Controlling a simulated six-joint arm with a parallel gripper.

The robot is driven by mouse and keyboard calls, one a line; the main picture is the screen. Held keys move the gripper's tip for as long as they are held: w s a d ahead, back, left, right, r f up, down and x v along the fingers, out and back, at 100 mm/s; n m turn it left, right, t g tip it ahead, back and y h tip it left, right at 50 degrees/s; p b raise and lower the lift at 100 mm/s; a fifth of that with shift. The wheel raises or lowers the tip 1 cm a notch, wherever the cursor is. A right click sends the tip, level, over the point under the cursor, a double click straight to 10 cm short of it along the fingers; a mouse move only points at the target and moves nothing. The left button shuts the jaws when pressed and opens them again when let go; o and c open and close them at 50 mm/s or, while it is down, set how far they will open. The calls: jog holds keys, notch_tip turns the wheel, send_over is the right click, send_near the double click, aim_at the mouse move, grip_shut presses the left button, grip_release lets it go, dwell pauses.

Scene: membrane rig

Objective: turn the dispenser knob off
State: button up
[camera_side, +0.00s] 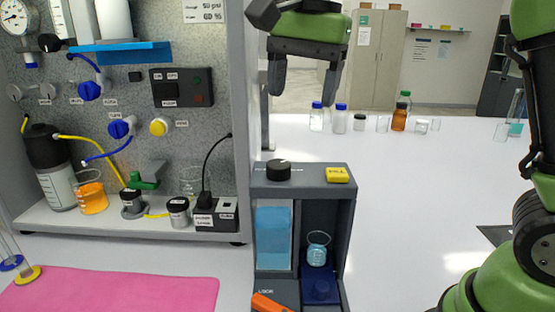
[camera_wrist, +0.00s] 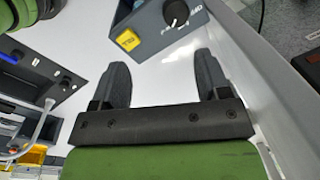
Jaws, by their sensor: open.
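The dispenser (camera_side: 347,225) is a grey box on the white bench in the side view. Its round black knob (camera_side: 279,170) sits on the top left, beside a yellow button or label (camera_side: 338,174). In the wrist view the knob (camera_wrist: 176,13) is at the top, beyond my fingers, with a white pointer mark; the yellow part (camera_wrist: 127,39) is to its left. My gripper (camera_side: 303,88) hangs above the dispenser top, open and empty, its two dark fingers apart. In the wrist view the fingers (camera_wrist: 162,75) point toward the knob without touching it. The knob's exact setting is hard to read.
A grey panel rig (camera_side: 170,60) with valves, tubes and beakers stands at the left. A small beaker (camera_side: 318,248) stands in the dispenser bay. An orange lever (camera_side: 270,304) is at its front.

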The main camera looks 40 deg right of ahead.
aim_at(277, 163)
jog(key=w+f+m, duration=0.1)
jog(key=f, duration=0.3)
jog(key=w+f+m+g, duration=0.1)
jog(key=f, duration=0.3)
jog(key=w+a+f+m, duration=0.1)
jog(key=w+f, duration=0.1)
jog(key=f, duration=0.2)
jog(key=shift+f+m, duration=0.3)
jog(key=c, duration=0.9)
